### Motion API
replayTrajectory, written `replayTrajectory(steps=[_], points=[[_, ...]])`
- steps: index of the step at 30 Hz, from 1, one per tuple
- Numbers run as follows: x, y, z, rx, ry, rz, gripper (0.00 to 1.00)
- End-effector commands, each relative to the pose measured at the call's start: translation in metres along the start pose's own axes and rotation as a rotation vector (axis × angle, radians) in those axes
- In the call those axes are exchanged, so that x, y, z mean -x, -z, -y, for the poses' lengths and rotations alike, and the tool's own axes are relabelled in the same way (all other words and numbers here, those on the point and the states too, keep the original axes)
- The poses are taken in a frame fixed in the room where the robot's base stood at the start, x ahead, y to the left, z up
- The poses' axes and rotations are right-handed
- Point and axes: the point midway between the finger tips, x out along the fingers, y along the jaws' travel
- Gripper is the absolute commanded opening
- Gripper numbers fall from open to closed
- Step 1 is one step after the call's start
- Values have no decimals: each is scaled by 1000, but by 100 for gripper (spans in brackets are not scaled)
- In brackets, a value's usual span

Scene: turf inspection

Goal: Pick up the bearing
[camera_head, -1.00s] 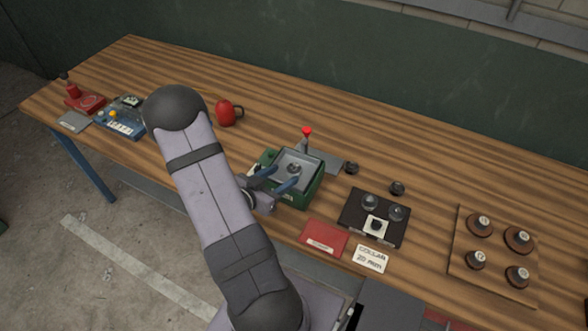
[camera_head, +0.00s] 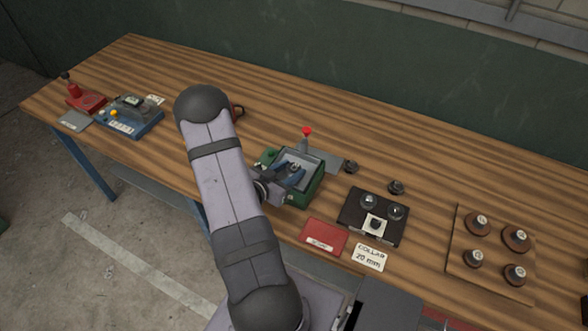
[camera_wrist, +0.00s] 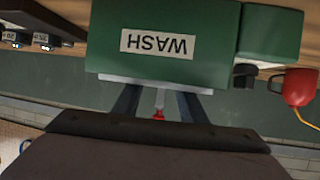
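The bearing appears to be the small dark grey ring (camera_head: 295,167) in the tray of the green wash box (camera_head: 301,201); my fingers partly cover it in the head view. My gripper (camera_head: 288,176) is low over that tray, with its blue-grey fingers around or beside the ring; I cannot tell whether they touch it. In the wrist view the fingers stand apart, with their tips hidden behind the green box (camera_wrist: 206,62), which bears an upside-down WASH label. The bearing is not visible in the wrist view.
To the right are dark round parts (camera_head: 397,187), a black fixture (camera_head: 352,228), a red pad (camera_head: 324,237), a COLLAR 20 mm card (camera_head: 369,257) and a knob board (camera_head: 456,250).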

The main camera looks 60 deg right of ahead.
Motion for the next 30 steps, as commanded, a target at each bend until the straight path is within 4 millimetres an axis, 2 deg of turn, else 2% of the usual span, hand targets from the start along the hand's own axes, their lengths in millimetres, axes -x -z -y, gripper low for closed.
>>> replayTrajectory(steps=[2,3,17,23,30], points=[[0,0,0,0,0,0,11],[0,1,0,-1,0,-2,7],[2,7,1,-3,1,-3,7],[8,21,1,-4,2,-3,7],[20,50,1,-6,3,-4,7]])
